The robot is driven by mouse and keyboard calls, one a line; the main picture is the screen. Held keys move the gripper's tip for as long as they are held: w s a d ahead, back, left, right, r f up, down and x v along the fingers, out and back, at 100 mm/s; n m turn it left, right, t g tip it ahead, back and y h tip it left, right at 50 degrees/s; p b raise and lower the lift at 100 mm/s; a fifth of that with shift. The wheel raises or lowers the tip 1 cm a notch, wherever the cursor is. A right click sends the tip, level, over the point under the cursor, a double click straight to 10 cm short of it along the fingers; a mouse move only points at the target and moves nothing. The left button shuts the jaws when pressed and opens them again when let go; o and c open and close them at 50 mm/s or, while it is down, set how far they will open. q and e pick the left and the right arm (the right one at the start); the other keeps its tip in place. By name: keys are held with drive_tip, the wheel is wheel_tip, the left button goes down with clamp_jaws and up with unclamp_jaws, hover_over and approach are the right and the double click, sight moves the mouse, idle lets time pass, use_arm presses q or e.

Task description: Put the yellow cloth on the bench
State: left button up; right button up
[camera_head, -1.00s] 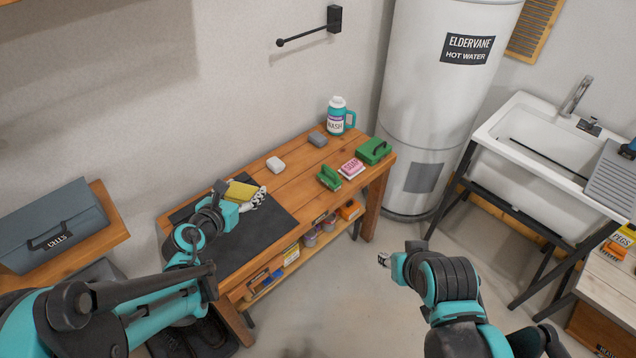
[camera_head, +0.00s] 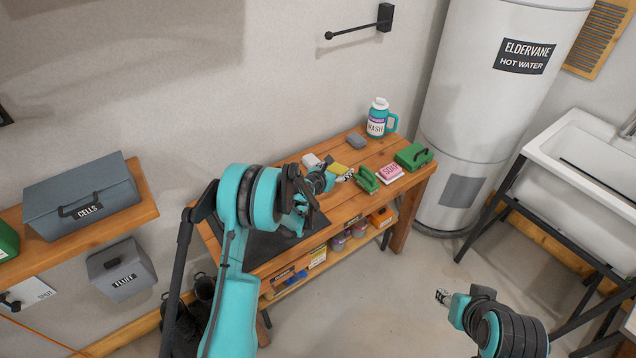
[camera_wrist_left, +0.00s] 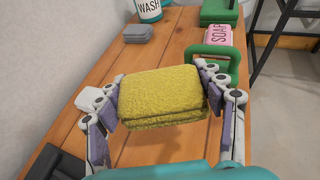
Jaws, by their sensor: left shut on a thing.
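The yellow cloth (camera_wrist_left: 160,95) is a folded, fuzzy block. In the left wrist view it sits between the two fingers of my left gripper (camera_wrist_left: 163,98), which is shut on it. In the head view the cloth (camera_head: 338,169) shows small beyond the left gripper (camera_head: 343,176), over the bench. The wooden bench (camera_head: 350,208) stands against the wall, with a black mat (camera_head: 262,246) on its near left part. I cannot tell whether the cloth touches the bench top. My right gripper (camera_head: 443,297) is over the floor, right of the bench, too small to read.
On the bench are a white block (camera_head: 311,160), a grey block (camera_head: 356,141), a teal wash jug (camera_head: 378,120), a green brush (camera_head: 367,180), pink soap (camera_head: 390,173) and a green case (camera_head: 413,157). The water heater (camera_head: 470,110) stands at its right end.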

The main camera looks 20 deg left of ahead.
use_arm(q)
drive_tip(key=a+f+b, duration=0.1)
drive_tip(key=a, duration=0.2)
drive_tip(key=w+a+f+b, duration=0.1)
drive_tip(key=a+f, duration=0.1)
drive_tip(key=w+a+f, duration=0.1)
drive_tip(key=a+f, duration=0.1)
drive_tip(key=a, duration=0.1)
drive_tip(key=shift+a+f+b, duration=0.25)
drive_tip(key=shift+a+b, duration=0.05)
drive_tip(key=shift+b, duration=0.1)
wheel_tip(320, 180, down, 4)
drive_tip(key=shift+b, duration=1.05)
drive_tip(key=shift+r, duration=0.1)
drive_tip(key=o, duration=1.1)
drive_tip(key=shift+o, duration=0.2)
